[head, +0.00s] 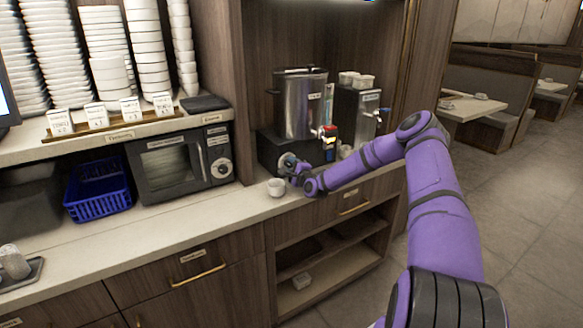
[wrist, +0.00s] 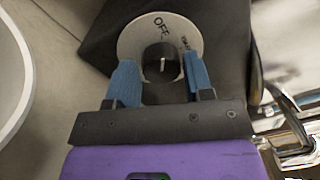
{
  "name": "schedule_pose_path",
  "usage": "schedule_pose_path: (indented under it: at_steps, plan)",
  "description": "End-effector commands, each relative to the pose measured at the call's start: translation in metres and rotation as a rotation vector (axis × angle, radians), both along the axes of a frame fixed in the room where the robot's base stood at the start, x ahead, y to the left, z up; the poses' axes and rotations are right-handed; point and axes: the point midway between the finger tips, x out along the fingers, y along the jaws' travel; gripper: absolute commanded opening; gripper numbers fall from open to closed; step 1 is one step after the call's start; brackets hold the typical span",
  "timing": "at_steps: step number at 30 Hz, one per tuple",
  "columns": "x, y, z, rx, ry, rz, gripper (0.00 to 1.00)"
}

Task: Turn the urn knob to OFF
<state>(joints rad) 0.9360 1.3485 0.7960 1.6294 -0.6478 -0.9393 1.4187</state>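The urn (head: 300,105) is a steel cylinder on a dark base against the back panel. Its round pale dial shows on the base, and in the wrist view the dial plate (wrist: 130,42) bears the word OFF near its top and a second, smaller label to the right. The black knob (wrist: 160,57) has a short white mark that points up, roughly toward OFF. My gripper (wrist: 161,72) has its two blue fingers apart, one on each side of the knob; whether they press on it I cannot tell. In the head view my gripper (head: 293,168) is at the urn's base.
A white cup (head: 276,187) stands on the counter just left of my gripper. The urn's tap (head: 328,133) is above my forearm. A second dispenser (head: 357,118) stands to the right, a microwave (head: 170,165) and blue basket (head: 98,190) to the left. The front counter is mostly clear.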

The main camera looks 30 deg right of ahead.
Motion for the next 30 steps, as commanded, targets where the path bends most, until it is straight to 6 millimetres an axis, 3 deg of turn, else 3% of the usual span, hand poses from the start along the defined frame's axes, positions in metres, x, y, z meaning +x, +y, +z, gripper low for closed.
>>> schedule_pose_path:
  at_steps: [2, 14, 30]
  plan:
    - [0.0, 0.0, 0.0, 0.0, 0.0, 0.0, 0.64]
    - [-0.009, -0.001, 0.0, 0.001, -0.001, -0.001, 0.64]
    - [-0.096, 0.002, -0.004, 0.001, -0.001, -0.001, 0.64]
